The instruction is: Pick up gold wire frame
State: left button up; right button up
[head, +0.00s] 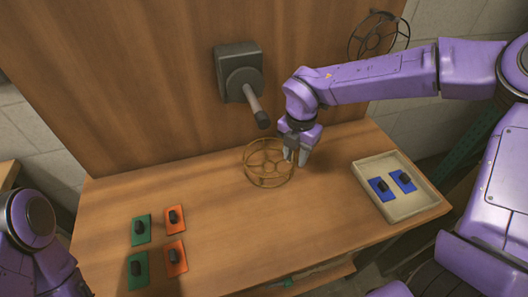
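The gold wire frame (268,176), a round cage of thin wire, stands on the wooden table toward the back, in the head view. My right gripper (296,156) points down at its right rim. Its two fingers look apart, one on each side of the rim wire. I cannot tell whether they touch the wire. The fingers hide a small part of the frame's right side. Of my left arm only a part shows at the lower left, and its gripper is out of view.
A dark mount with a rod (240,75) sticks out of the wooden back panel above the frame. A beige tray (412,204) with blue pieces is at the right. Green (140,229) and orange (176,258) plates with dark parts lie front left. The front middle is clear.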

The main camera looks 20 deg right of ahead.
aim_at(292, 168)
jog(key=f, duration=0.1)
jog(key=f+p, duration=0.1)
jog(key=f, duration=0.1)
jog(key=shift+s+a+f, duration=0.2)
jog(key=shift+s+f, duration=0.05)
jog(key=shift+s, duration=0.15)
jog(key=f, duration=0.1)
jog(key=w+f, duration=0.1)
jog(key=f, duration=0.1)
jog(key=shift+w+a+f, duration=0.1)
jog(key=shift+s, duration=0.25)
jog(key=shift+c, duration=0.3)
jog(key=c, duration=0.5)
pick_arm(q)
jog(key=shift+s+r, duration=0.45)
jog(key=shift+r, duration=0.35)
pick_arm(e)
grip_shut()
pick_arm(q)
jog(key=shift+f+b, duration=0.4)
jog(key=shift+f, duration=0.2)
pick_arm(e)
notch_tip(292, 168, up, 10)
jog(key=shift+r, duration=0.15)
